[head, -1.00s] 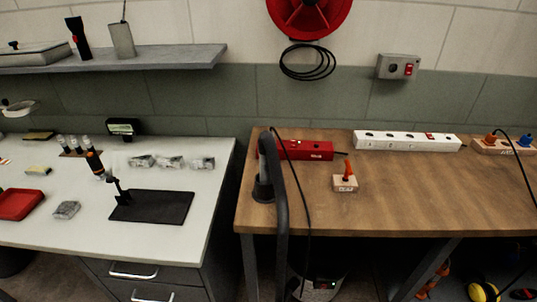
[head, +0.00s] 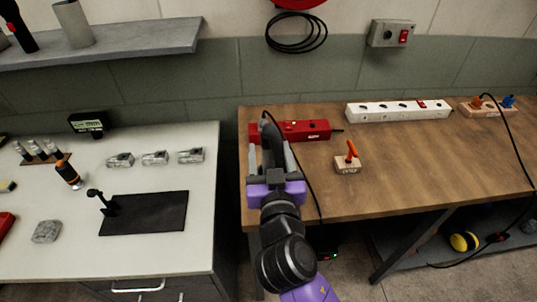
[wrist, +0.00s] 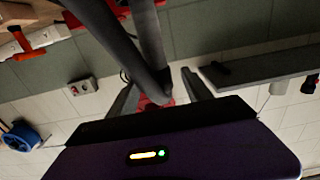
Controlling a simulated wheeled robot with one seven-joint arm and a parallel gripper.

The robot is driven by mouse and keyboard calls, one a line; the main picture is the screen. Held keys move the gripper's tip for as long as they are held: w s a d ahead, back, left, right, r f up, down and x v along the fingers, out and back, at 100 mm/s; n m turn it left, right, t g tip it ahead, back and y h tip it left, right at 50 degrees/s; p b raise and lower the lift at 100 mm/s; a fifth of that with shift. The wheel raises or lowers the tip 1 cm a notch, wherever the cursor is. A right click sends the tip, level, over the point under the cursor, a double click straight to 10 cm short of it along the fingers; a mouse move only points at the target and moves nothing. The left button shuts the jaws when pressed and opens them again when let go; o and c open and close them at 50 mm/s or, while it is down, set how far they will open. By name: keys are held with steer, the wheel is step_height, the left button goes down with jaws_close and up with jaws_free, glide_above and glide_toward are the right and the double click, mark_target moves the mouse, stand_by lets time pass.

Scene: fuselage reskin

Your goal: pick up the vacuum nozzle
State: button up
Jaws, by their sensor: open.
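The vacuum nozzle (head: 271,138) is a dark grey upright tube at the left end of the wooden bench, with its lower part hidden behind my gripper. My gripper (head: 271,158) is open, with one finger on each side of the nozzle in the head view. In the wrist view, dark grey tubes (wrist: 150,40), which look like the nozzle and its hose, come down toward the space between the fingertips (wrist: 158,93). I cannot tell whether the fingers touch them.
On the wooden bench (head: 430,175) are a red box (head: 303,131), a white power strip (head: 398,110) and a small block with an orange handle (head: 348,163). A thin black cable hangs over the bench's front edge. A white table (head: 50,270) stands left across a gap.

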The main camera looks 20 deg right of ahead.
mark_target(267, 131)
steer(key=p+x, duration=0.2)
steer(key=x, duration=0.5)
steer(key=shift+r, duration=0.15)
jaws_close()
